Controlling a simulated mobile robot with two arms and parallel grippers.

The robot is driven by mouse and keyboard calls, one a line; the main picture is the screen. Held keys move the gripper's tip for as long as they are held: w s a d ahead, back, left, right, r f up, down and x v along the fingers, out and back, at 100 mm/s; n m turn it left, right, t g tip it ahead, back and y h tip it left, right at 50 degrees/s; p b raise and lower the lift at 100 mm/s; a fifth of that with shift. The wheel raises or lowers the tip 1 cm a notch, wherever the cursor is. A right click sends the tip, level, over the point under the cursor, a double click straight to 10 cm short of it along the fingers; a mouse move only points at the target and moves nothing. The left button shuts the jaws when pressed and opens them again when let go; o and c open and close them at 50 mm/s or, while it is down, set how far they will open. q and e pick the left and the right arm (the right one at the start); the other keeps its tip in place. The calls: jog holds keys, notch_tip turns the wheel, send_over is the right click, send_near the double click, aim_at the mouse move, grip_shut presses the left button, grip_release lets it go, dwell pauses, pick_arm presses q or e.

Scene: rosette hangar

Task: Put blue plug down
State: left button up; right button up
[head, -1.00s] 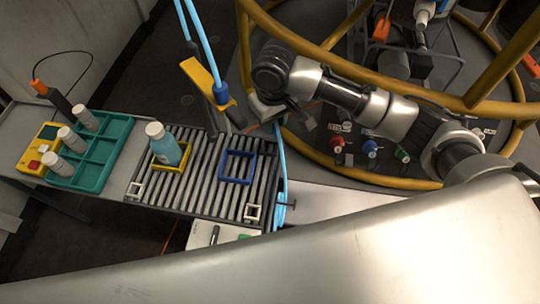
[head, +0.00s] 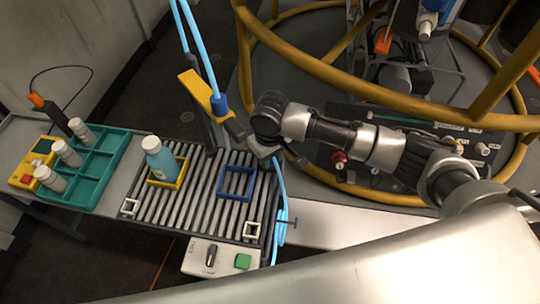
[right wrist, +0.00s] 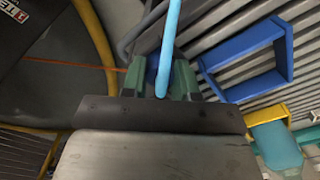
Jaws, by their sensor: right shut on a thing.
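My right gripper (head: 264,150) is at the far right end of the roller conveyor, to the right of the blue square frame (head: 236,182). In the right wrist view its green-padded fingers (right wrist: 170,82) are shut on the dark blue plug (right wrist: 152,72), which is mostly hidden. A light blue hose (right wrist: 168,40) runs in front of the fingers. The head view hides the plug behind the gripper, with the hose (head: 280,185) hanging below it. My left gripper is not in view.
A light blue bottle (head: 160,160) stands in a yellow frame (head: 181,172) on the rollers. A teal tray (head: 112,160) holds several grey-white cylinders. A yellow bracket (head: 200,92) with hoses rises behind the conveyor. A yellow rail ring (head: 400,98) encloses the socket panel at right.

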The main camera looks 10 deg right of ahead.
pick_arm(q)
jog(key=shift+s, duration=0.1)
pick_arm(e)
jog(key=o, duration=1)
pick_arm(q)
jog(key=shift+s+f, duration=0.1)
pick_arm(e)
jog(key=shift+r, duration=0.25)
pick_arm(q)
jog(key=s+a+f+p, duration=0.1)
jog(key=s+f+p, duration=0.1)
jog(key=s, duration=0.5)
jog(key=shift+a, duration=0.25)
pick_arm(e)
notch_tip(320, 180, up, 12)
jog(key=shift+f, duration=0.15)
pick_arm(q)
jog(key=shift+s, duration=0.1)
